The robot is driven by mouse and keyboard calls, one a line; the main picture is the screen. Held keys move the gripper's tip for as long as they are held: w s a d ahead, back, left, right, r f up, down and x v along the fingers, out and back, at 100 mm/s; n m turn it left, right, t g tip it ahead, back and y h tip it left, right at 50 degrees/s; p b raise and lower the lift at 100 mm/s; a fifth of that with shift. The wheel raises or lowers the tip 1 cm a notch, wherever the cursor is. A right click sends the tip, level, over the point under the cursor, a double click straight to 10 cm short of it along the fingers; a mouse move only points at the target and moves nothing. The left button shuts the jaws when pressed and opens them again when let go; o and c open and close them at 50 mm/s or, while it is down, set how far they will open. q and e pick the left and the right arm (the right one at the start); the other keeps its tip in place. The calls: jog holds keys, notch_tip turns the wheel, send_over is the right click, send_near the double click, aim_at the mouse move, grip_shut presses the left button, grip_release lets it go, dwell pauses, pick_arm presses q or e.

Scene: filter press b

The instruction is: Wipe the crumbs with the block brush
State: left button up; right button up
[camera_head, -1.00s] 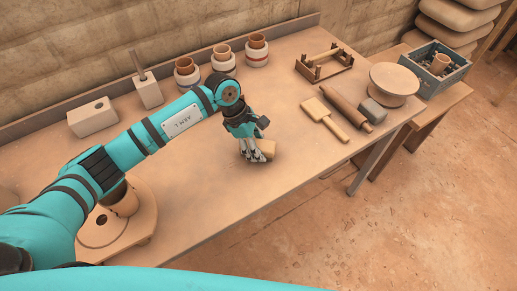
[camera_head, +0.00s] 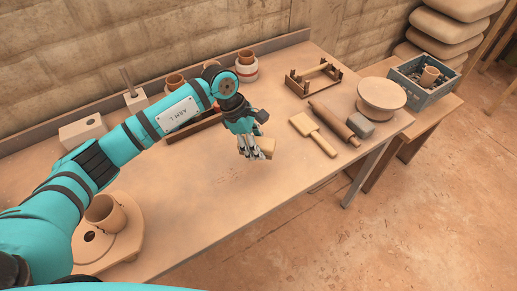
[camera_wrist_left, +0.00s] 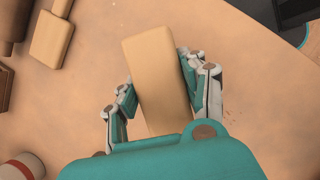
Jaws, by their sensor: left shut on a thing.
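The block brush is a pale tan block (camera_head: 268,145). It sits between the fingers of my left gripper (camera_head: 254,153), which is shut on it over the middle of the table. In the left wrist view the block (camera_wrist_left: 158,75) lies lengthwise between the two fingers (camera_wrist_left: 165,90). I cannot tell whether its underside touches the table. A few tiny dark specks, perhaps crumbs (camera_wrist_left: 232,116), show on the table right of the gripper in the left wrist view. My right gripper is not in view.
A wooden paddle (camera_head: 304,124), a rolling pin (camera_head: 332,120) and a grey block (camera_head: 360,126) lie to the right. A small wooden rack (camera_head: 313,77) and a round stand (camera_head: 381,94) are behind them. A banded cup (camera_head: 246,68) stands at the back. The front middle is bare.

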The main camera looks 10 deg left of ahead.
pick_arm(q)
jog(key=shift+r+p, duration=0.3)
jog(key=shift+r, duration=0.85)
